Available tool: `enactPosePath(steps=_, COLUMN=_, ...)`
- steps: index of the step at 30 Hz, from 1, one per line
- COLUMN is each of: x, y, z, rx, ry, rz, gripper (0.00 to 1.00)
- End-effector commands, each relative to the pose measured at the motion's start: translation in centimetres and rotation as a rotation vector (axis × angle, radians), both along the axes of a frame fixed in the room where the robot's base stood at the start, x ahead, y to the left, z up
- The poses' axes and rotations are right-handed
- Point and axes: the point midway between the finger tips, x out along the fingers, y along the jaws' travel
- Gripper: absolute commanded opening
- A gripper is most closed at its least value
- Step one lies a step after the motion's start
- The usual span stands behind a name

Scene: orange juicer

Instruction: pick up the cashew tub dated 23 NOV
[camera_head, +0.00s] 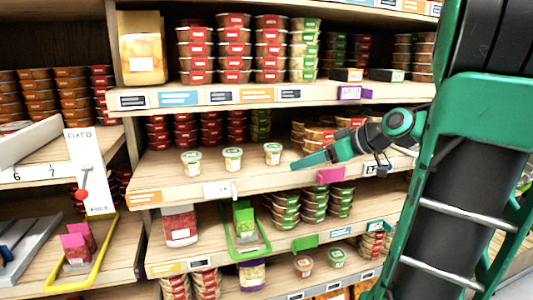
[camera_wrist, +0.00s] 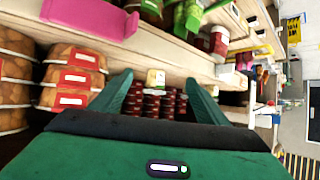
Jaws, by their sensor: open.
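Three small white tubs with green labels stand upright and spaced apart on the middle shelf: a left tub (camera_head: 191,163), a middle tub (camera_head: 233,159) and a right tub (camera_head: 272,153). Their dates are too small to read, so I cannot tell which says 23 NOV. My gripper (camera_head: 297,164) is just right of the right tub, pointing left along the shelf. In the wrist view its fingers (camera_wrist: 159,78) are apart and empty. One pale tub (camera_wrist: 156,79) shows beyond and between the fingertips; others may be hidden behind it.
Stacks of red-lidded tubs (camera_head: 210,130) stand at the back of the same shelf. Orange-brown tubs (camera_wrist: 72,78) are close beside my gripper in the wrist view. A pink tag (camera_head: 330,175) sits on the shelf edge below my gripper. Bare shelf board (camera_head: 215,180) lies before the three tubs.

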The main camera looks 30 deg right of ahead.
Motion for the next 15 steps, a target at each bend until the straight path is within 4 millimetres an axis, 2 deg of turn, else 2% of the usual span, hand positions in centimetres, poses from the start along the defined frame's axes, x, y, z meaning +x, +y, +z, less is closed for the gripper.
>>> enactPosePath(steps=5, x=0.9, y=-0.4, z=0.9, rx=-0.011, ry=-0.044, rz=0.011, gripper=0.68)
enactPosePath(steps=15, x=6.4, y=0.9, z=0.9, rx=-0.011, ry=-0.042, rz=0.004, gripper=0.68)
